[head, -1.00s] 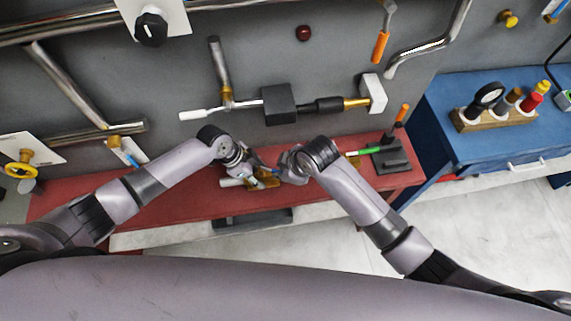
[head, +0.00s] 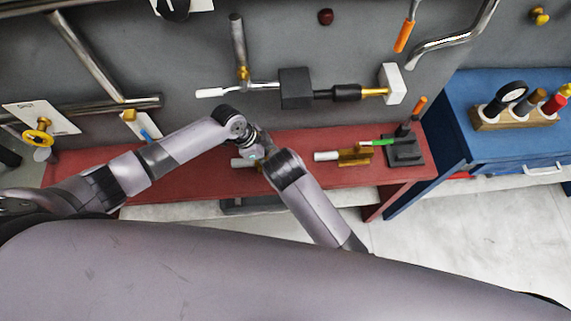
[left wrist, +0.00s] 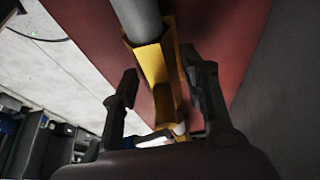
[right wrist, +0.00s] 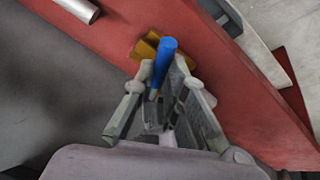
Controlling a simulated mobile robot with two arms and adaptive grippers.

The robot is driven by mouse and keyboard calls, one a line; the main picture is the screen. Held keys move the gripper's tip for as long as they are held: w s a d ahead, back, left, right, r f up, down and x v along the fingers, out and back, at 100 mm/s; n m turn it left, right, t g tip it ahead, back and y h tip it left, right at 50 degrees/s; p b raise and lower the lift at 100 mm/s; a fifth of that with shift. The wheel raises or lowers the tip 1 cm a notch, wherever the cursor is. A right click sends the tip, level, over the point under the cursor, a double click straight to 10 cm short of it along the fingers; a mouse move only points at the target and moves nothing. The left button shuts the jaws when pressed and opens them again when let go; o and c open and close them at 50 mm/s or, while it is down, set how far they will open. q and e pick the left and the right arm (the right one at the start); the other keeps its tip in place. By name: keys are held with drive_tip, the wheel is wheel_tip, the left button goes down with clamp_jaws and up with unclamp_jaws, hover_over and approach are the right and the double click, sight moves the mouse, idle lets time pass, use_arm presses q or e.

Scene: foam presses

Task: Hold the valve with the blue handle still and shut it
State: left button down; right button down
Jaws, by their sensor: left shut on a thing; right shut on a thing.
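The valve with the blue handle lies on the red bench, mostly hidden by my grippers in the head view, where its grey pipe end (head: 243,162) shows. In the left wrist view its brass body (left wrist: 152,68) and grey pipe (left wrist: 138,18) run between the fingers. My left gripper (left wrist: 162,82) is shut on the brass body. In the right wrist view the blue handle (right wrist: 164,62) stands between the fingers, with brass (right wrist: 147,47) behind it. My right gripper (right wrist: 158,88) is shut on the blue handle. In the head view both grippers are close together over the bench.
A second brass valve (head: 353,157) with a green handle (head: 378,142) lies to the right on the red bench (head: 190,183), by a black stand (head: 405,152). Pipes and a black block (head: 296,88) are on the grey wall behind. A blue bench (head: 455,120) stands at right.

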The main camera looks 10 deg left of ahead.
idle(0.5)
drive_tip(key=c, duration=1.6)
unclamp_jaws()
drive_tip(key=shift+s+r, duration=0.1)
drive_tip(key=v, duration=1.1)
drive_tip(key=shift+s+r, duration=0.2)
drive_tip(key=shift+r, duration=0.15)
